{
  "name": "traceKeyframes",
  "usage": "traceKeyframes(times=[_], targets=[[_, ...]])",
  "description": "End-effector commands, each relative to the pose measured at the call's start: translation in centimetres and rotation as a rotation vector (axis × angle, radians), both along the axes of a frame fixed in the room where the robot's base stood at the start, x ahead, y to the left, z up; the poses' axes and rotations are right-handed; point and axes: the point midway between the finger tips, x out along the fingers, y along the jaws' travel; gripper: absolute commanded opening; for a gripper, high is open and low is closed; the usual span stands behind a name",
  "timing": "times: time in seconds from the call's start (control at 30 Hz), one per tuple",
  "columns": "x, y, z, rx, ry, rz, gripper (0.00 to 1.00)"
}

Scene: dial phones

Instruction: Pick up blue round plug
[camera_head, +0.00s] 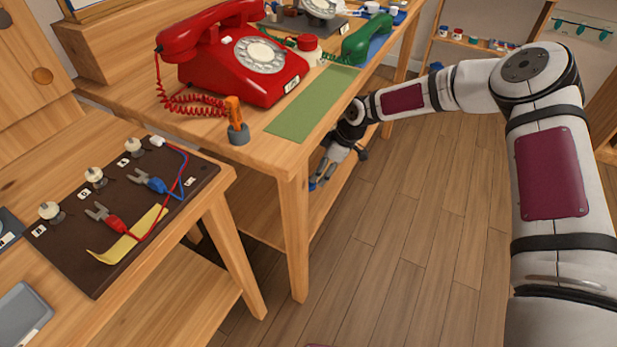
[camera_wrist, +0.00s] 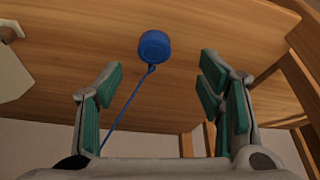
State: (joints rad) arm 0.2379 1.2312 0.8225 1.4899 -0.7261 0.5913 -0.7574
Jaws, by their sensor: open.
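The blue round plug (camera_wrist: 154,45) lies on a wooden surface in the wrist view, with a thin blue cord running down and left from it. My gripper (camera_wrist: 160,72) is open, with green-padded fingers on either side of the picture. The plug shows ahead of the fingertips, roughly between them, and nothing is held. In the head view my gripper (camera_head: 328,170) is low beside the table's right edge, by the lower shelf. A small blue bit shows near its fingers there, too small to identify surely.
The table (camera_head: 262,150) holds a red dial phone (camera_head: 240,60), a green mat (camera_head: 312,105) and an orange-handled tool (camera_head: 236,120). A dark board (camera_head: 75,245) with red and blue fork connectors is on the left bench. The floor (camera_head: 400,240) right of the table is clear.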

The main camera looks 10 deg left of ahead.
Motion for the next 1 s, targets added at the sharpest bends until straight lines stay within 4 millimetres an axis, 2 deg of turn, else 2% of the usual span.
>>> traceKeyframes(times=[0.43,0.7,1.0], targets=[[0.4,1.4,-3.2,0.002,0.001,0.0,0.61],[0.9,2.8,-6.5,0.002,0.001,0.0,0.61],[1.0,3.1,-6.8,0.001,0.0,0.0,0.59]])
